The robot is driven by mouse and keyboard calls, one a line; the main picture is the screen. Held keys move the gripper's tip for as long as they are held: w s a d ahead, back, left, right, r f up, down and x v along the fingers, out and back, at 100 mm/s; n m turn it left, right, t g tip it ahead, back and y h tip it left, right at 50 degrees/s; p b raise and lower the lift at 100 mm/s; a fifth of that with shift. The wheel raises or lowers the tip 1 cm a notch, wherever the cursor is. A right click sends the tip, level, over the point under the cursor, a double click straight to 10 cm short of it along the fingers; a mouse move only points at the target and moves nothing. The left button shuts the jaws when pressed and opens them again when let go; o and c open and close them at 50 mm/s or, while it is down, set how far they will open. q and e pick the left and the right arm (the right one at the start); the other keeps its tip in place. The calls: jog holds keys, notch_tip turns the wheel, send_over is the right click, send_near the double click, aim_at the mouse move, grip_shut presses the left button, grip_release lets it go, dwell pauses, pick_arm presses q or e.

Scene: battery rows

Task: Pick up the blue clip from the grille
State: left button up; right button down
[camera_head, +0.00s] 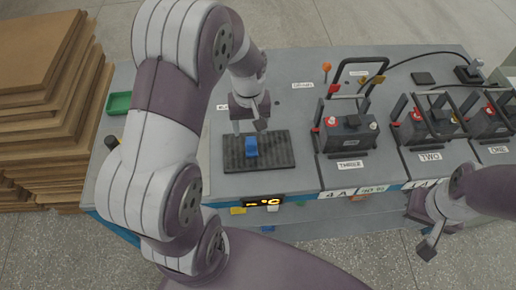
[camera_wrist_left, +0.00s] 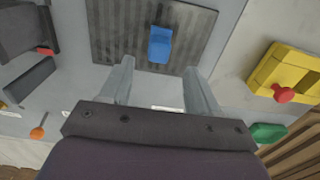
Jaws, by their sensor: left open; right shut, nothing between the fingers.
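The blue clip (camera_head: 251,146) lies on the dark ribbed grille (camera_head: 280,155) on the grey bench. In the left wrist view the blue clip (camera_wrist_left: 160,45) sits beyond the fingertips, and the grille (camera_wrist_left: 110,30) spreads around it. My left gripper (camera_head: 248,128) is open above the grille, its fingers pointing down. In the left wrist view its two fingers (camera_wrist_left: 158,80) are apart with nothing between them, the clip lying ahead of the gap. My right gripper (camera_head: 428,225) is shut and empty at the bench's front right edge, away from the grille.
Black batteries with handles, such as the one at label THREE (camera_head: 347,136), stand right of the grille. A green tray (camera_head: 119,103) sits at the bench's left end. Stacked brown boards (camera_head: 45,100) stand on the floor at left. An orange knob (camera_head: 326,68) rises behind.

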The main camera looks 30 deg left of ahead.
aim_at(251, 140)
pick_arm(q)
notch_tip(251, 140, down, 7)
jog(key=shift+d+r, duration=0.15)
jog(key=c, duration=1)
jog(key=shift+c, duration=0.2)
